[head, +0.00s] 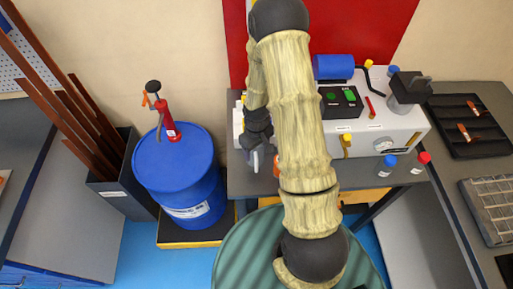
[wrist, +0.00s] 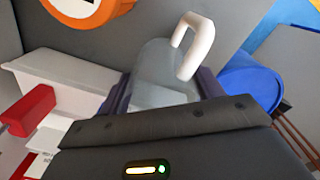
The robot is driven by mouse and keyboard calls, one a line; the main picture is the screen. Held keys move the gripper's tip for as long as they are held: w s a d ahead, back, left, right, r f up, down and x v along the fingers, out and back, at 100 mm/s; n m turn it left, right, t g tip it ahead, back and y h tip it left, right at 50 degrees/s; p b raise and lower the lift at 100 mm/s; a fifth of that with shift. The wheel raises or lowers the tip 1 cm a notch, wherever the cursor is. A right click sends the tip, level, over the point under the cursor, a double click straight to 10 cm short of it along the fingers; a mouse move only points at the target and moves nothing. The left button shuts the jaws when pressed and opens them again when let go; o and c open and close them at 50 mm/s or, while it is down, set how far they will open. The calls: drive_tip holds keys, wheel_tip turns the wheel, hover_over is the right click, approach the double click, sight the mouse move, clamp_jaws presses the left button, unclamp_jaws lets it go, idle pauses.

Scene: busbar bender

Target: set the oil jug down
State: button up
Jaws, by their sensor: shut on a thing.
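The oil jug (wrist: 160,75) is a grey, translucent cylinder with a white handle (wrist: 198,45) in the wrist view. My gripper (wrist: 165,95) is shut on it, with a dark finger on each side of its body. The jug's lower part is hidden behind the gripper's housing. In the head view, my gripper (head: 258,145) is at the left end of the bench, beside the white machine and partly hidden by my arm. The jug is hard to make out there. I cannot tell whether it touches the bench top.
The white bender machine (head: 370,140) stands on the grey bench (head: 240,182), right of my gripper. A blue drum (head: 180,180) with a red hand pump (head: 167,122) stands left. Small bottles with blue (head: 387,165) and red caps (head: 420,163) stand at the bench's front.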

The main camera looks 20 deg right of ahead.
drive_tip(key=shift+f, duration=0.1)
drive_tip(key=o, duration=1)
wheel_tip(320, 180, up, 12)
drive_tip(key=b, duration=0.1)
drive_tip(key=shift+r, duration=0.2)
